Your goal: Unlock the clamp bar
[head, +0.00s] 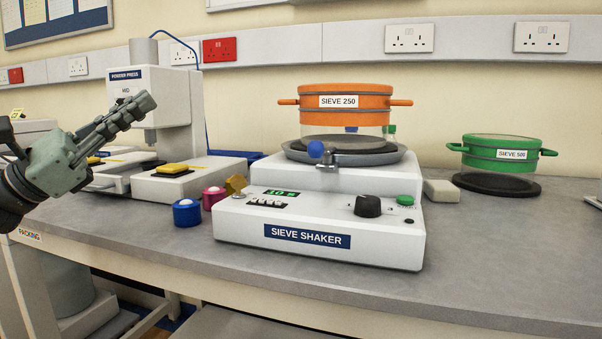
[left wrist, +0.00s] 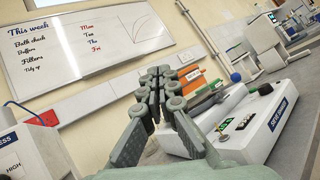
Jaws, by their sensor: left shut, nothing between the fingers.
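The sieve shaker (head: 320,228) is a white machine on the grey bench, and an orange sieve marked SIEVE 250 (head: 362,103) sits above its round grey plate (head: 340,158). A blue ball knob (head: 315,149) shows at the front of the plate, with a second blue part behind the sieve. These may belong to the clamp bar; whether it is locked I cannot tell. My left gripper (head: 146,104) is shut and empty, in the air left of the shaker, apart from it. In the left wrist view, its closed fingers (left wrist: 160,82) partly cover the orange sieve (left wrist: 193,80). My right gripper is not in view.
A powder press (head: 170,85) stands behind my left gripper. A blue pot (head: 187,213) and a pink pot (head: 212,197) stand left of the shaker. A green sieve marked SIEVE 500 (head: 498,155) is at the right. The bench front right is clear.

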